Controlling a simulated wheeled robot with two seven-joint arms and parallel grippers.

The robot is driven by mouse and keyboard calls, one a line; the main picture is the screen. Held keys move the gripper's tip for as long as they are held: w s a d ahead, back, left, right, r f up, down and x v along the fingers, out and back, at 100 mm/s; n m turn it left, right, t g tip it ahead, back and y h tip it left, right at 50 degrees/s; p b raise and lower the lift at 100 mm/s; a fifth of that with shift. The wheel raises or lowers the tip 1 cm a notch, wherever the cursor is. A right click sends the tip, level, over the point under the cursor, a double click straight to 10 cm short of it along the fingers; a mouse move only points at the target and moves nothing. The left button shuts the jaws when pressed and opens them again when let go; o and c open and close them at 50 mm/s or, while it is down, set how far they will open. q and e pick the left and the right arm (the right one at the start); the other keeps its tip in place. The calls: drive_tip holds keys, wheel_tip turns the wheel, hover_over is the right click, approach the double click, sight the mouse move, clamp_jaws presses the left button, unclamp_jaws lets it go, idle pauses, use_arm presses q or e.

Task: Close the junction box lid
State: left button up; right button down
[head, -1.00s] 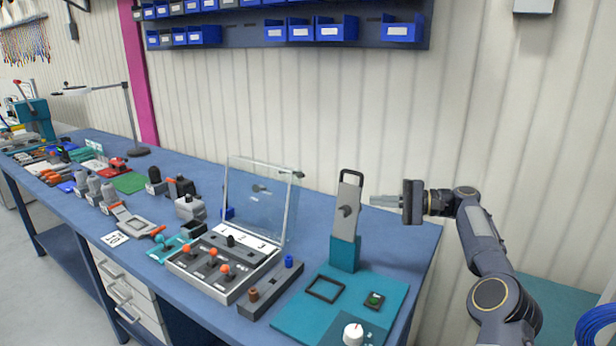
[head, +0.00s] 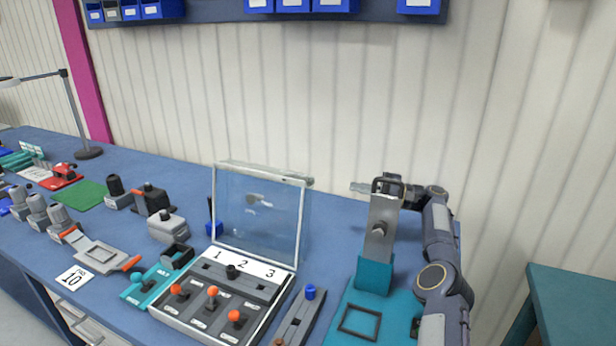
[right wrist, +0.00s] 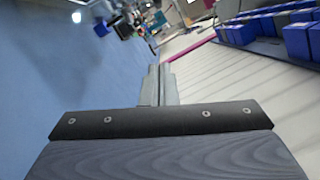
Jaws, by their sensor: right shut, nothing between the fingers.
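The junction box (head: 200,328) is a grey box with several orange-topped levers and a strip numbered 1, 2, 3. Its clear lid (head: 262,222) stands open, upright along the back edge of the box. My right gripper (head: 356,187) is shut and empty, pointing left. It is to the right of the lid's top edge, at about the same picture height and apart from it. The upright grey plate's handle partly hides the gripper's body. The right wrist view shows the narrow shut fingers (right wrist: 158,85); the lid cannot be made out there. My left gripper is not in view.
A grey plate (head: 381,225) with a black handle stands in a teal block (head: 374,276), close to my right arm. A dark strip with a blue peg (head: 310,292) lies right of the box. Other fixtures crowd the bench at left. The wall is behind.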

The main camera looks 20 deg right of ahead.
drive_tip(key=w+a+r, duration=0.3)
drive_tip(key=a, duration=0.7)
drive_tip(key=shift+a, duration=0.35)
drive_tip(key=shift+w, duration=0.1)
drive_tip(key=s+a+r+n+b, duration=0.3)
drive_tip(key=r, duration=0.1)
drive_tip(key=shift+s+a+g+b, duration=0.15)
drive_tip(key=shift+a+g+b, duration=0.2)
drive_tip(key=shift+a+g, duration=0.05)
